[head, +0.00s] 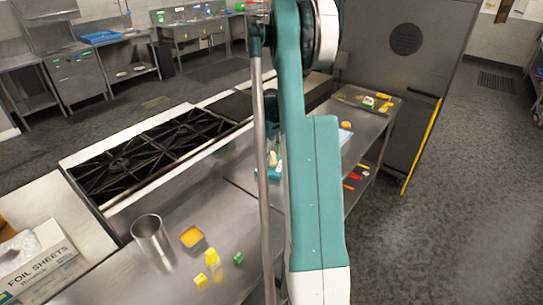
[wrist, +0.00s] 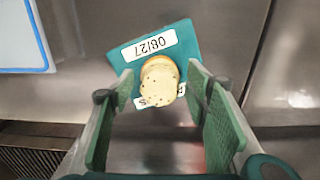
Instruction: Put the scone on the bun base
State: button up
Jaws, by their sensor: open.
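A pale, dark-speckled round piece with a tan rim, which looks like the scone (wrist: 161,84), lies on a teal card or mat (wrist: 190,45) marked 08/27. My open gripper (wrist: 159,70) has one finger on each side of it, with gaps and nothing held. In the head view the pale scone (head: 273,158) shows just left of my arm, by the teal mat (head: 262,174). A brown-orange round piece (head: 346,125), perhaps the bun base, sits right of my arm near a pale board.
A blue-edged white board (wrist: 22,38) lies at upper left in the wrist view. A tray (head: 352,97) with small food items is at the counter's far end.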

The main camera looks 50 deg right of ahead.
notch_tip(320, 180, up, 12)
dwell(0.7)
jog(key=shift+r, duration=0.1)
dwell(0.4)
jog(key=a+r+t, duration=0.1)
jog(key=a+r, duration=0.4)
jog(key=a, duration=0.7)
jog(key=a+r+t+h, duration=0.1)
jog(key=a+r, duration=0.4)
jog(key=a, duration=0.6)
jog(key=a+r+t, duration=0.1)
jog(key=a+r, duration=0.4)
jog(key=a, duration=0.7)
jog(key=s+a+f+t, duration=0.1)
jog(key=s+a+t, duration=0.1)
jog(key=s+a, duration=0.8)
jog(key=s+a+f+t+y, duration=0.1)
jog(key=s+a+f+t, duration=0.1)
jog(key=s+a, duration=0.7)
jog(key=a, duration=0.8)
jog(key=shift+s+a+f, duration=0.25)
jog(key=shift+s+a, duration=0.05)
jog(key=shift+s, duration=0.05)
